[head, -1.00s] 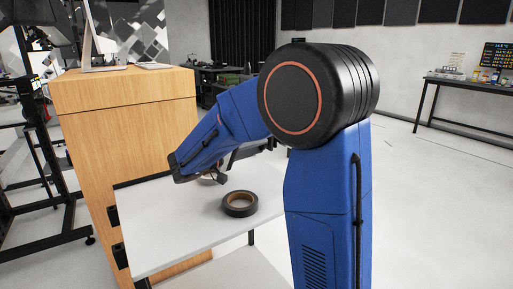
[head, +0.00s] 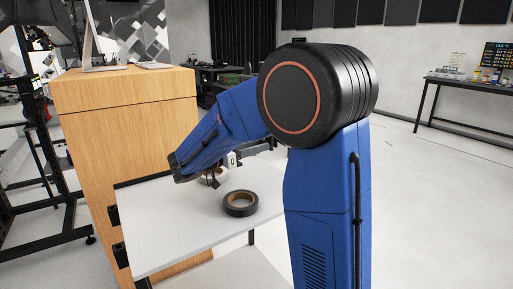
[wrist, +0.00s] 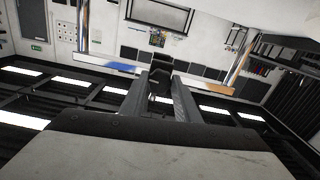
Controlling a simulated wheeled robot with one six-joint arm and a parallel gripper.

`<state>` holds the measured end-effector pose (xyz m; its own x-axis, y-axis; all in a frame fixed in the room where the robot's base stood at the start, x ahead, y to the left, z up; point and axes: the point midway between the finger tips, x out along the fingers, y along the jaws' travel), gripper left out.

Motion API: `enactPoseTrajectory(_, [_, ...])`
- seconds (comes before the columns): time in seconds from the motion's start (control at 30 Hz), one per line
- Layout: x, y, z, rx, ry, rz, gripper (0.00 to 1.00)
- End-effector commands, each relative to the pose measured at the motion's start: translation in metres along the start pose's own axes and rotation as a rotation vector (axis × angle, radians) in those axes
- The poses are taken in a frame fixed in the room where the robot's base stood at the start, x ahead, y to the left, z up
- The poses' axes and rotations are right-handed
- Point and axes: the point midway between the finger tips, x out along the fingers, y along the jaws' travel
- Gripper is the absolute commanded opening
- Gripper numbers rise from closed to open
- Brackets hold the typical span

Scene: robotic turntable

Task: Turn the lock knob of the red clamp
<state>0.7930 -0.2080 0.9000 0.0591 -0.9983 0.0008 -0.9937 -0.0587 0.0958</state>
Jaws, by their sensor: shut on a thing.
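My gripper (wrist: 161,82) is shut on a small dark knob (wrist: 160,66) in the wrist view. The knob sits between my two grey fingertips. Behind it runs a pale bar (wrist: 100,63) with a blue patch on the left and an orange patch on the right. I cannot make out a red clamp body in either view. In the head view my gripper (head: 213,178) is low over the white table (head: 160,235), partly hidden by my blue arm. What it holds is too small to tell there.
A black tape roll with a brown core (head: 240,203) lies on the white table just right of my gripper. A wooden cabinet (head: 110,130) stands behind the table on the left. Bright metal posts (wrist: 83,25) show on both sides in the wrist view.

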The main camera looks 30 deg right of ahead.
Motion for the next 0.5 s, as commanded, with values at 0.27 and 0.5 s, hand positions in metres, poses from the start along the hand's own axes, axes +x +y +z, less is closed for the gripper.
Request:
enactPoseTrajectory(0.27, [0.0012,-0.0003,0.0002,0.262,0.0,0.002,0.06])
enactPoseTrajectory(0.5, [0.0012,-0.0007,-0.0002,0.476,0.0,0.002,0.07])
